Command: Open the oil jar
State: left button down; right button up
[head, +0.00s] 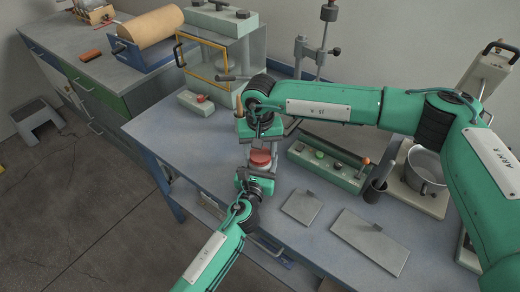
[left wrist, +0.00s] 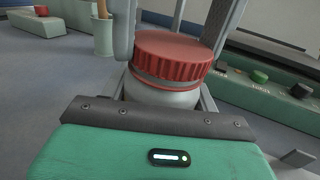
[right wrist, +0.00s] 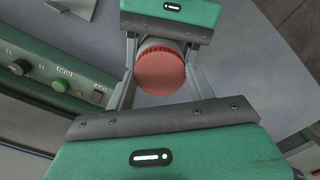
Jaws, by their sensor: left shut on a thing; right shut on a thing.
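The oil jar (left wrist: 160,95) has a pale body and a ribbed red lid (left wrist: 175,55). It stands upright near the front of the blue bench, and the lid also shows in the head view (head: 260,158). My left gripper (head: 259,170) is shut on the jar body from the front. My right gripper (head: 262,148) comes in from the opposite side and is shut on the lid, with its fingers on either side of it in the right wrist view (right wrist: 160,75). A grey band shows below the lid's ribs. The jar's base is mostly hidden by my left gripper.
A green control box (head: 330,166) with knobs stands right of the jar. Two flat grey plates (head: 370,240) lie to the front right. A small box with a red button (head: 195,102) and a glass-fronted cabinet (head: 210,60) stand behind. A metal pot (head: 425,170) is at right.

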aim_at(260, 154)
jog(key=n, duration=0.5)
jog(key=shift+r, duration=0.25)
dwell(0.4)
jog(key=shift+r, duration=0.9)
jog(key=shift+r, duration=0.1)
jog(key=shift+r, duration=1.9)
pick_arm(q)
jog(key=shift+c, duration=1.5)
grip_release()
